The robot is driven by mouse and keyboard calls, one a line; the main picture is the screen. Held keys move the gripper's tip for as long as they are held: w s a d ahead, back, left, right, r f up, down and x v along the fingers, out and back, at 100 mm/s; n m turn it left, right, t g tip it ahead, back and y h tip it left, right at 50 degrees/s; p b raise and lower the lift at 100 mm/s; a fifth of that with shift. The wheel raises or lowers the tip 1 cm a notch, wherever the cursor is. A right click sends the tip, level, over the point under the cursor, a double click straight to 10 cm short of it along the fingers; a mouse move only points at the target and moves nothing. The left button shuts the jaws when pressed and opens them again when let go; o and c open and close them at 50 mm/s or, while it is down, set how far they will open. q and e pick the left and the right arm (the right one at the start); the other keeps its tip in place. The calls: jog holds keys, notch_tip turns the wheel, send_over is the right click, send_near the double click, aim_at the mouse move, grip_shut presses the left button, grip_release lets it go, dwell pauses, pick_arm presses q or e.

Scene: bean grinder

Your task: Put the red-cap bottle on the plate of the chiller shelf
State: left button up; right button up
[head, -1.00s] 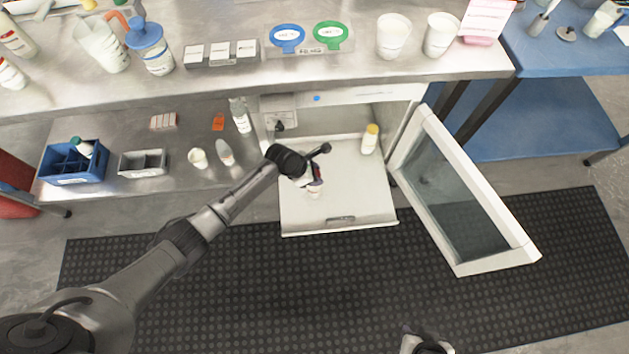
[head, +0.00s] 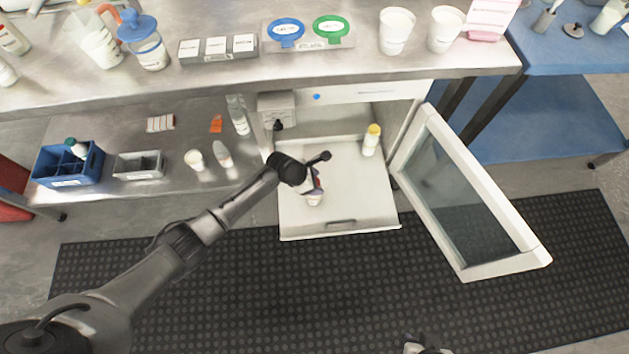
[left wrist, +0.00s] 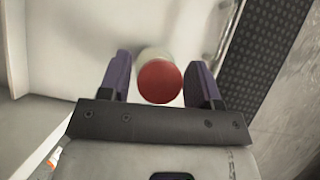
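The red-cap bottle (left wrist: 160,80) stands upright on the pulled-out white plate (head: 350,205) of the chiller shelf, near its front left part. In the head view its white body (head: 314,200) shows below my left gripper (head: 314,187), which partly hides it. In the left wrist view, the two purple fingers of my left gripper (left wrist: 159,82) are on either side of the bottle, with narrow gaps, so the gripper looks open around it. Part of my right gripper (head: 427,347) shows at the bottom edge; its fingers are not clear.
A yellow-cap bottle (head: 371,140) stands at the plate's back right. The chiller's glass door (head: 450,190) is swung open to the right. A blue rack (head: 65,168), a grey tray (head: 140,165) and small cups (head: 195,159) sit on the lower shelf at left.

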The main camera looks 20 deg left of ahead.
pick_arm(q)
jog(key=shift+o, duration=0.8)
jog(key=shift+r, duration=0.3)
jog(key=p+v, duration=0.7)
jog(key=v, duration=0.4)
jog(key=shift+s+a+r+p, duration=0.15)
jog(key=shift+a+r+p, duration=0.05)
jog(key=shift+a+p, duration=0.15)
jog(key=shift+d, duration=0.1)
